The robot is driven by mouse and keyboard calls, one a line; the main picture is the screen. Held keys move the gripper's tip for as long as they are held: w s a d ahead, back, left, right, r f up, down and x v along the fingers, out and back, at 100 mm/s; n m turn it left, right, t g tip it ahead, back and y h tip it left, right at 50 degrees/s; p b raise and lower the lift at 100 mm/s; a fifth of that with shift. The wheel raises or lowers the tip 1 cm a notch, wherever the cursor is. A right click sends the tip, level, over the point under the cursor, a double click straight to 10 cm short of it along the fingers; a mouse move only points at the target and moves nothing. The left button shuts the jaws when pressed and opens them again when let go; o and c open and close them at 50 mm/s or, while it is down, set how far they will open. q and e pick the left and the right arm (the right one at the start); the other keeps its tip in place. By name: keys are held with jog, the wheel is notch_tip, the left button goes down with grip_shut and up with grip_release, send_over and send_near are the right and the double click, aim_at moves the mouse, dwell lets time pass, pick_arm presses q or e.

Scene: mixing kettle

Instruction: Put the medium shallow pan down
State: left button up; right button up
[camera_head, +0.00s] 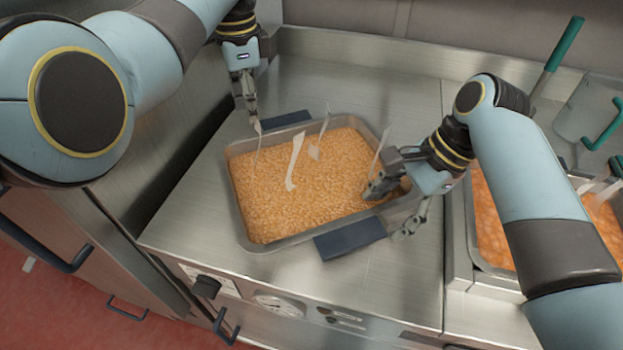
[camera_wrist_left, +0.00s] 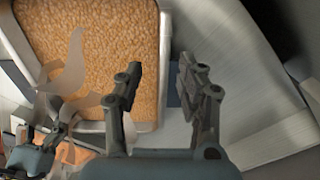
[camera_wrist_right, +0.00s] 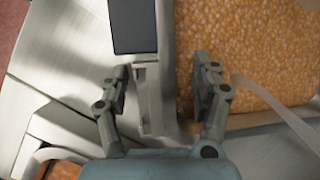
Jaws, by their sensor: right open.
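The medium shallow pan (camera_head: 232,190) is a rectangular steel pan filled with orange, grainy food. It looks level on the steel worktop, between two dark pads; any small gap beneath it is hidden. My left gripper (camera_head: 252,112) is at the pan's far left edge. In the left wrist view its fingers (camera_wrist_left: 162,68) are apart, with the pan's rim (camera_wrist_left: 165,45) between them. My right gripper (camera_head: 390,210) is at the pan's right end. In the right wrist view its open fingers (camera_wrist_right: 163,70) stand on either side of the pan wall (camera_wrist_right: 166,45), without clamping it.
Dark pads lie at the pan's near side (camera_head: 350,238) and far side (camera_head: 286,120). Pale translucent strips (camera_head: 295,160) stand in the food. Another container of orange food (camera_head: 490,235) and green-handled tools (camera_head: 558,45) are to the right. The worktop's left front (camera_head: 190,215) is bare.

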jog(key=shift+d+r, duration=0.1)
jog(key=shift+r, duration=0.05)
pick_arm(q)
notch_tip(320, 180, up, 4)
jog(key=shift+r, duration=0.1)
pick_arm(e)
jog(key=v, duration=0.7)
